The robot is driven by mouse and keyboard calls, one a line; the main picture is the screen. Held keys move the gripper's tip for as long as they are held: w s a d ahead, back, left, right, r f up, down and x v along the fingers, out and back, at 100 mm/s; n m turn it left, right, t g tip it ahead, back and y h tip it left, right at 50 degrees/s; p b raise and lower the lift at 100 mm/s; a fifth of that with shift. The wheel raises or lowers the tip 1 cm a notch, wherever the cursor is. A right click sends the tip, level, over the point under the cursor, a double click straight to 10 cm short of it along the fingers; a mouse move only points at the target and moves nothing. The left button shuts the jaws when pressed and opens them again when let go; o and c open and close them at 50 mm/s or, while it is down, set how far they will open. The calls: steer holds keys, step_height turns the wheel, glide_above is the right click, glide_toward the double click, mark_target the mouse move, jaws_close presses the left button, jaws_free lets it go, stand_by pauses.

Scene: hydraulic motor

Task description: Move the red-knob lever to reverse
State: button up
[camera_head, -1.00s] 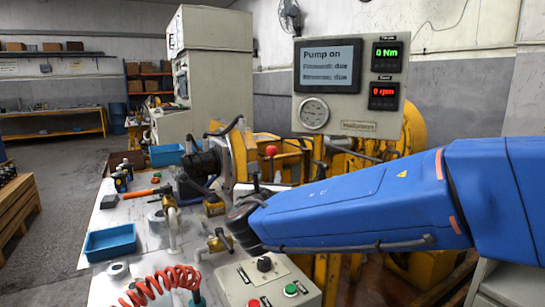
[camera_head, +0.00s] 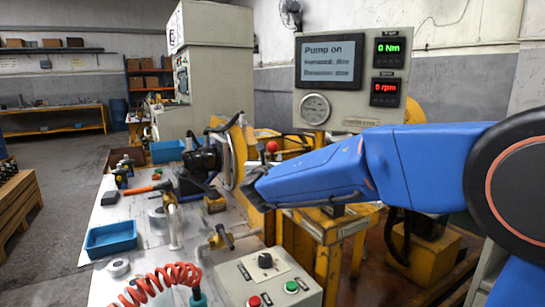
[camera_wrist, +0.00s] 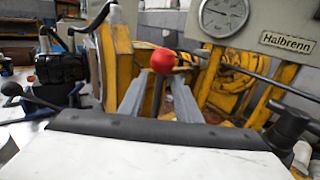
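The red knob (camera_head: 272,146) shows in the head view above the front end of my arm, in front of the yellow frame. In the wrist view the red knob (camera_wrist: 163,61) stands beyond the grey fingertips, in line with the gap between them. A narrow stem seems to run down below it. In the head view the fingers are mostly hidden at the dark end of my blue arm. The display panel (camera_head: 330,62) reads "Pump on", 0 Nm and 0 rpm; its two smaller lines are blurred.
A control box (camera_head: 268,282) with a black knob, a red button and a green button stands at the front of the bench. A coiled red hose (camera_head: 160,282), a blue tray (camera_head: 110,240) and brass valves lie left. A black rod (camera_wrist: 235,70) crosses right of the knob.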

mark_target(272, 155)
steer(key=shift+w, duration=1.65)
jaws_close()
steer(key=shift+a, duration=0.1)
steer(key=s+a+f+n+t+y, duration=0.1)
steer(key=s+a+n+t, duration=0.1)
steer(key=a+n, duration=0.3)
steer(key=shift+s+t, duration=0.4)
steer(key=shift+s, duration=0.35)
jaws_free()
steer(key=shift+s+a, duration=0.1)
steer(key=shift+f, duration=0.1)
